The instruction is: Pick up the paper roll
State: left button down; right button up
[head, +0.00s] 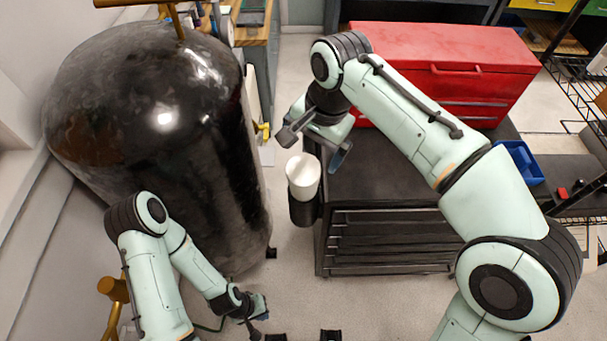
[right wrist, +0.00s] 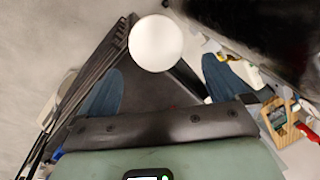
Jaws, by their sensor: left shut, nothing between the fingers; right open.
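The paper roll (head: 303,177) is white and stands upright in a black holder (head: 304,211) at the left side of the black cabinet. Its lower part is hidden in the holder. In the right wrist view the roll (right wrist: 156,43) shows end-on as a white disc. My right gripper (head: 313,149) is open and empty, with its fingers apart above the roll. Its two blue-grey fingers also show in the right wrist view (right wrist: 163,84), with the disc beyond and between them. My left gripper (head: 258,318) is low at the bottom of the head view, shut and empty, away from the roll.
The black cabinet (head: 385,240) carries a red toolbox (head: 450,62) and a blue bin (head: 520,162). A large glossy black tank (head: 160,120) stands on the left. Wire shelving (head: 580,90) is at the right. Some floor is clear between tank and cabinet.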

aim_at(307, 164)
jog(key=f, duration=0.4)
jog(key=shift+s+a+f+b, duration=0.15)
jog(key=shift+a+f+b, duration=0.05)
jog(key=shift+a+b, duration=0.15)
jog(key=shift+w+a+f, duration=0.1)
jog(key=shift+w+f, duration=0.1)
jog(key=shift+f, duration=0.3)
jog(key=f, duration=0.4)
jog(key=shift+w+a+f+b, duration=0.1)
jog(key=shift+a+f+b, duration=0.2)
jog(key=shift+a, duration=0.1)
pick_arm(q)
jog(key=shift+s+f, duration=0.95)
jog(key=shift+f, duration=0.1)
pick_arm(e)
jog(key=shift+r, duration=0.1)
jog(key=c, duration=1.6)
